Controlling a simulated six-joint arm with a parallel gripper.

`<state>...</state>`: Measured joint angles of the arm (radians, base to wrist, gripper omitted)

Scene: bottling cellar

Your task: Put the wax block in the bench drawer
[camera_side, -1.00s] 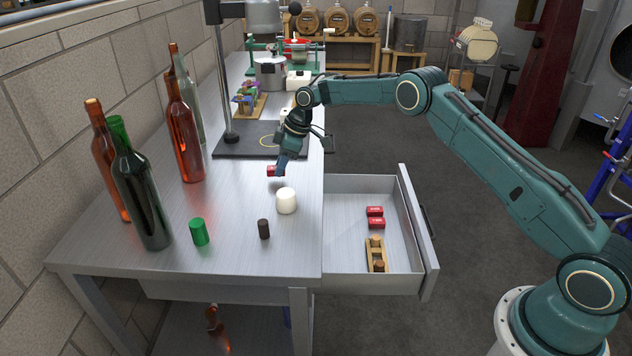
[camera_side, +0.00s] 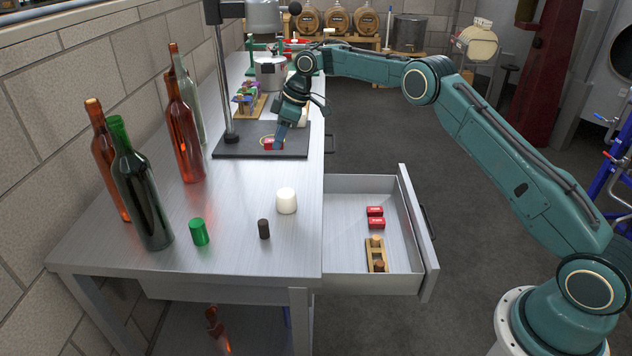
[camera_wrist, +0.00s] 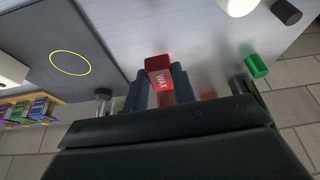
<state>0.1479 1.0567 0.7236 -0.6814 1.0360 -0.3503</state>
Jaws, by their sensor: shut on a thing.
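My gripper (camera_side: 277,143) is shut on a red wax block (camera_side: 271,144). In the wrist view the block (camera_wrist: 160,73) shows white WAX lettering between the two fingers (camera_wrist: 160,88). In the side view the block appears over the dark base plate on the bench; its height above the plate is hard to tell. The bench drawer (camera_side: 345,210) is pulled open at the right of the bench. The drawer is to the right of and nearer than my gripper.
The dark base plate (camera_side: 225,150) carries a post and a yellow ring (camera_wrist: 70,63). A white cylinder (camera_side: 287,201), dark cork (camera_side: 264,229) and green cap (camera_side: 199,232) stand on the bench. Several tall bottles (camera_side: 145,195) stand at left. The drawer's left floor is bare.

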